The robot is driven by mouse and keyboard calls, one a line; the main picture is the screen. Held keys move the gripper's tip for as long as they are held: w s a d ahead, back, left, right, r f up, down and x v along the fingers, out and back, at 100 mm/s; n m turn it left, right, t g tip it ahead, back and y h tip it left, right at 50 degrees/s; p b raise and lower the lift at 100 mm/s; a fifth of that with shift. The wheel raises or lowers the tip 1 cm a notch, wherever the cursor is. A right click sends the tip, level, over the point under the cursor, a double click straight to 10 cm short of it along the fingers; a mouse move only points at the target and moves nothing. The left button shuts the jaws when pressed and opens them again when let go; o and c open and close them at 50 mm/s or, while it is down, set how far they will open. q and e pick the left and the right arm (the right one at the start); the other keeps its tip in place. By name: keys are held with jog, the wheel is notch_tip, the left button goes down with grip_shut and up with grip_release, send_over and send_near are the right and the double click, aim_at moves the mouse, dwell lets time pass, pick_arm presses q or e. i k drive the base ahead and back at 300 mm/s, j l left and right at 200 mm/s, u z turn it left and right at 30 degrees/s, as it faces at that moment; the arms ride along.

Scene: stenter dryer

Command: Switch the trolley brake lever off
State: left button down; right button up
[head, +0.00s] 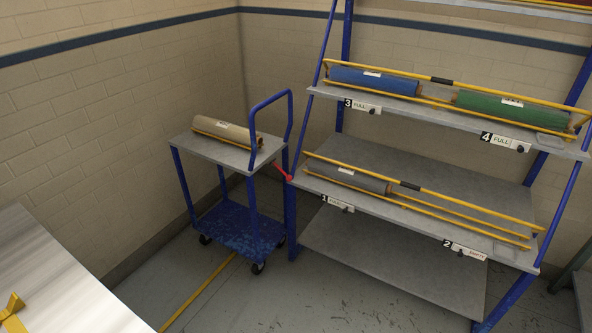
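A blue trolley stands by the back corner, left of the rack; its grey top (207,148) carries a beige roll (228,131). A blue hoop handle (290,118) rises at its right end. A small red lever (281,172) sits between the trolley's right end and the rack's left post, tilted down to the right. I cannot tell which of the two it is fixed to, or whether it is the brake lever. Neither of my grippers is in view.
A blue-framed rack has a lower shelf (432,180) with a grey roll (347,176), and an upper shelf with blue (375,81) and green (512,116) rolls. A pale table (60,280) fills the lower left. The floor (330,292) in front is clear, with a yellow line.

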aim_at(289, 179)
jog(key=i+z, duration=0.2)
jog(key=i, duration=0.85)
